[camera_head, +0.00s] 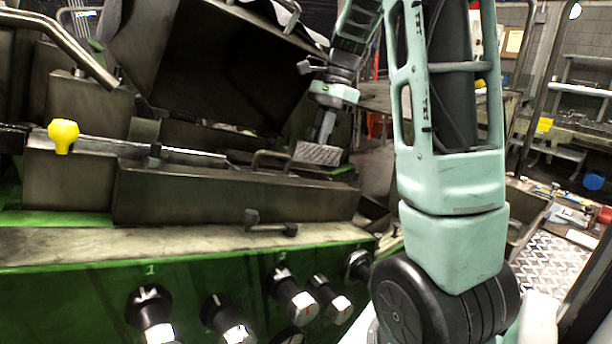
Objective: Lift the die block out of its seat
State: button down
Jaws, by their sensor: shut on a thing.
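The die block (317,153) is a small grey block with a patterned face, at the right end of the machine's dark top. My gripper (323,138) reaches down from above and is shut on the block's upper part. The block looks slightly tilted. Its lower edge is close to the metal behind the front housing; I cannot tell whether it touches its seat. The seat itself is hidden from this view.
A bent metal handle (272,160) stands just left of the block. A large dark open guard (215,65) rises behind. A yellow knob (63,135) sits at left, and several black knobs line the green front panel (90,285). A workbench stands at the right.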

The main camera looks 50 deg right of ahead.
jog(key=s+a+r+g+h+p, duration=0.1)
jog(key=s+r+h, duration=0.3)
jog(key=s, duration=0.5)
jog(key=shift+a+r+p, duration=0.35)
jog(key=shift+a+r, duration=0.1)
jog(key=shift+a, duration=0.15)
dwell(0.3)
jog(key=shift+s+f, duration=0.1)
jog(key=shift+f, duration=0.05)
